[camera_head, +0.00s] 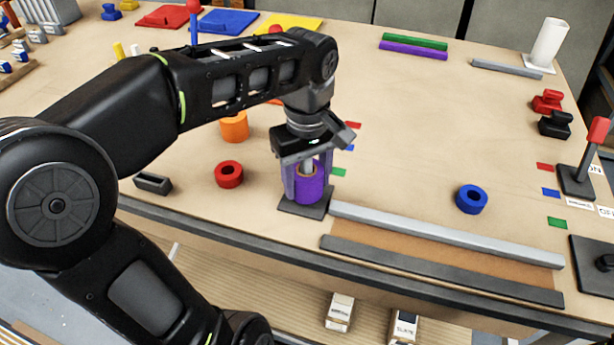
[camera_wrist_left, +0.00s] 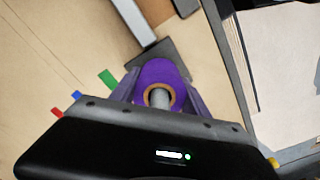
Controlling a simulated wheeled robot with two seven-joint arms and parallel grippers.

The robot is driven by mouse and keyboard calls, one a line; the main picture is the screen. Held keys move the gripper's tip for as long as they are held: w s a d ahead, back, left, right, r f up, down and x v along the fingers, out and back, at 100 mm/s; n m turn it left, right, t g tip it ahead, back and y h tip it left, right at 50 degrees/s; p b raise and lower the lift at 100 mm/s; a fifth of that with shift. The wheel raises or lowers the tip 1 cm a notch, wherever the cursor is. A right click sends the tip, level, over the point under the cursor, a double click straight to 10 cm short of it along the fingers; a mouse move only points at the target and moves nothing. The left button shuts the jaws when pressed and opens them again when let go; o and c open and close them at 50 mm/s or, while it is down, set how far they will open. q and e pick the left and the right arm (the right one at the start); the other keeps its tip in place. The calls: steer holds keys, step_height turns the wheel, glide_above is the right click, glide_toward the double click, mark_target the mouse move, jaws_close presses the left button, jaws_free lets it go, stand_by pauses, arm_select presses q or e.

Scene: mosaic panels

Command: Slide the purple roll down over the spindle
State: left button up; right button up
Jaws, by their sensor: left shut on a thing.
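The purple roll (camera_head: 311,188) is around the grey spindle (camera_head: 307,168), whose tip shows inside the roll's orange-brown core. The spindle stands on a dark square base (camera_head: 303,210) near the table's front edge. My left gripper (camera_head: 307,178) points down with its fingers on both sides of the roll, shut on it. In the left wrist view the purple roll (camera_wrist_left: 160,77) sits between the fingers, with the spindle (camera_wrist_left: 159,98) through its core. Whether the roll's bottom touches the base is hard to tell. My right gripper is not in view.
A red roll (camera_head: 229,173), an orange roll (camera_head: 234,126) and a blue roll (camera_head: 471,199) stand on the table. A long grey rail (camera_head: 440,234) runs right from the base. A dark block (camera_head: 153,184) lies at left. The table's middle right is clear.

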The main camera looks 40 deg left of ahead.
arm_select(q)
steer(key=shift+f+b, duration=0.55)
steer(key=shift+f, duration=0.25)
steer(key=o, duration=1.5)
steer(key=shift+o, duration=0.2)
steer(key=shift+r, duration=0.45)
step_height(320, 180, up, 7)
steer(key=p, duration=0.4)
